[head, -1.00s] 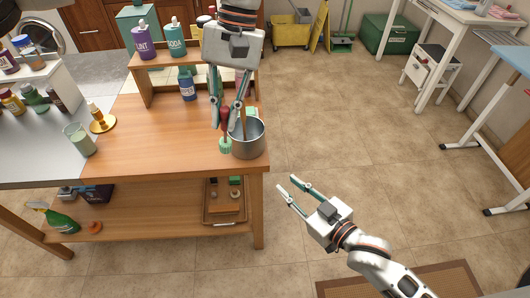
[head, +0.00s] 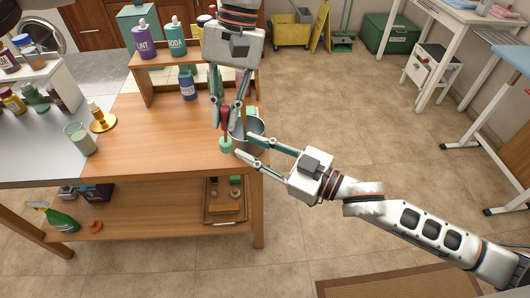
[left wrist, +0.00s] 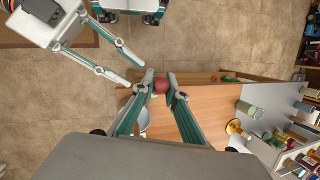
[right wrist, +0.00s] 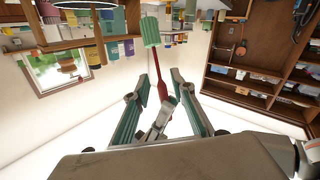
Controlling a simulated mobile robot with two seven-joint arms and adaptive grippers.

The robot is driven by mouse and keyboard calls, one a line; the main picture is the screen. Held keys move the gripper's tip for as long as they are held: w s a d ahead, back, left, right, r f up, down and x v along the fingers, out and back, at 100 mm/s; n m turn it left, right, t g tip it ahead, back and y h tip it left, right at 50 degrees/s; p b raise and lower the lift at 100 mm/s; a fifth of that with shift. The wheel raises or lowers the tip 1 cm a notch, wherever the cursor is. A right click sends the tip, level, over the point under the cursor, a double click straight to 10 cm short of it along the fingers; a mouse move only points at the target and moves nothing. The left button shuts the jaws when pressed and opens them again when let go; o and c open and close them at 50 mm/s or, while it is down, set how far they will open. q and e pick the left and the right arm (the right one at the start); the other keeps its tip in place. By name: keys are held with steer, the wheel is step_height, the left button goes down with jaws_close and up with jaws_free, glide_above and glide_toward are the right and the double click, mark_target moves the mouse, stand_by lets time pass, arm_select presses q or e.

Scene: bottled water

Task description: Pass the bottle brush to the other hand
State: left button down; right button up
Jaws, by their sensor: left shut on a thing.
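The bottle brush (head: 225,118) has a red handle and a pale green head. My left gripper (head: 226,108) is shut on the handle, and the brush hangs head down beside a metal pot. In the left wrist view the red handle end (left wrist: 161,86) sits between the fingers. My right gripper (head: 242,146) is open and empty, with its fingertips just right of the brush head and in front of the pot. In the right wrist view the brush (right wrist: 151,32) shows beyond and between the spread fingers (right wrist: 158,78); I cannot tell whether they touch it.
The metal pot (head: 258,127) stands near the right edge of the wooden table (head: 150,131), partly hidden by my right gripper. A candle holder (head: 103,123) and a glass (head: 79,139) stand farther left. A shelf with bottles (head: 146,68) is behind. Floor to the right is open.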

mark_target(225, 131)
steer(key=x, duration=0.8)
steer(key=shift+a, duration=0.15)
steer(key=shift+w, duration=0.15)
jaws_close()
arm_select(q)
steer(key=c, duration=2)
jaws_free()
steer(key=shift+o, duration=0.2)
